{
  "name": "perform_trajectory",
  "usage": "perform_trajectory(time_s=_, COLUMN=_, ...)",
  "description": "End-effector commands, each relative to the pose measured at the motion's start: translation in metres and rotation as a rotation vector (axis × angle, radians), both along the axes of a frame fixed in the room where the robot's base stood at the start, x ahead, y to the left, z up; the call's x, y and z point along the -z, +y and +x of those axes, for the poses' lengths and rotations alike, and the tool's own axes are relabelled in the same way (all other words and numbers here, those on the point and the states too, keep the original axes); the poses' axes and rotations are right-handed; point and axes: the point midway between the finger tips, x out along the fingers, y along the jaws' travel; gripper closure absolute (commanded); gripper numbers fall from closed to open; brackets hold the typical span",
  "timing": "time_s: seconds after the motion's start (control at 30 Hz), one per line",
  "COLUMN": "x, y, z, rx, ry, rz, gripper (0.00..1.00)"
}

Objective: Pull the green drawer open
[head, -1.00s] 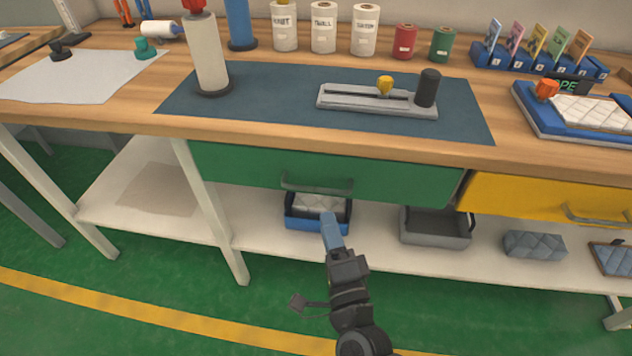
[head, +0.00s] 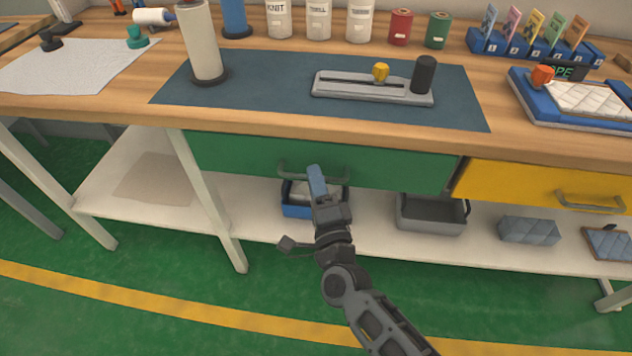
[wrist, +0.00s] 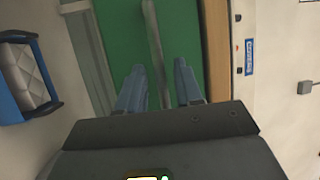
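The green drawer (head: 400,169) sits shut under the worktop in the head view, with a grey bar handle (head: 288,177) on its front. My gripper (head: 316,170) is at the handle and hides part of it. In the wrist view the drawer front (wrist: 119,40) fills the middle, and the handle (wrist: 152,35) runs between the two blue fingers of my gripper (wrist: 160,66). The fingers are open, with a gap on each side of the bar. I cannot tell whether either finger touches it.
A yellow drawer (head: 520,185) is to the right. Below, a blue bin (head: 297,211) and a grey bin (head: 432,228) stand on the white shelf (head: 375,243). A table leg (head: 208,200) is left of the drawer. The green floor in front is clear.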

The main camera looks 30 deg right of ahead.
Motion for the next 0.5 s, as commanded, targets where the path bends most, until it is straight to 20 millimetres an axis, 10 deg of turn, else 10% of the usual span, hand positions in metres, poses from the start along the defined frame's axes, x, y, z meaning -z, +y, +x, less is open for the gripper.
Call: perform_trajectory(time_s=0.5, x=0.0002, y=0.0002, z=-0.0003, rx=0.000, ry=0.000, rz=0.000, gripper=1.00)
